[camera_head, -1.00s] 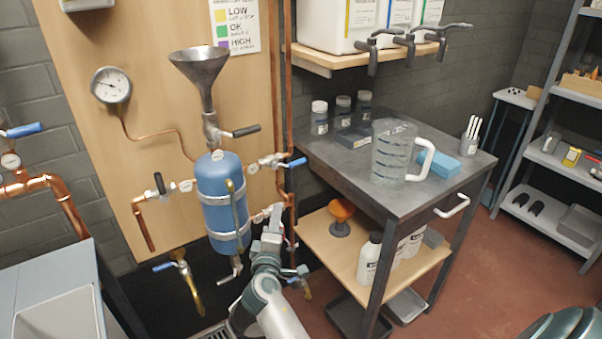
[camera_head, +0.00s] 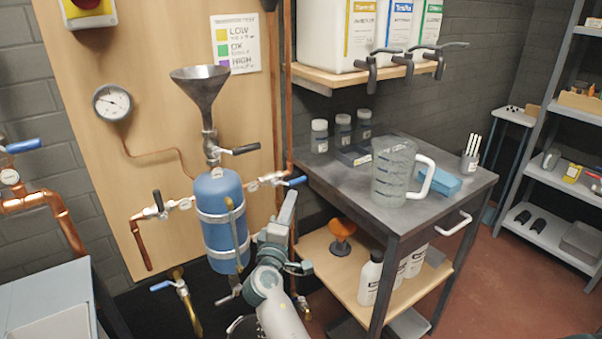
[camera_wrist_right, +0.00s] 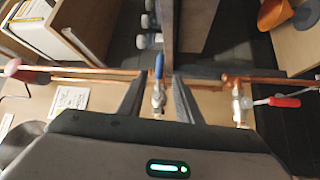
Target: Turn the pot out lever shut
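The blue pot (camera_head: 222,222) hangs upright on the wooden board under a metal funnel (camera_head: 205,100). A blue lever (camera_head: 294,181) sits on the valve at the pot's upper right and points right, away from the pot. My right gripper (camera_head: 288,200) is just below this lever in the head view. In the right wrist view, the blue lever (camera_wrist_right: 159,66) lies between my two open, spread fingers, with no clear contact. Its label cannot be read. A red lever (camera_wrist_right: 285,102) is on a neighbouring valve beyond the right finger. My left gripper is not in view.
A vertical copper pipe (camera_head: 287,90) runs just behind the valve. Right of it stands a metal cart (camera_head: 335,180) with a glass jug (camera_head: 392,175). Another blue lever (camera_head: 162,285) is at lower left.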

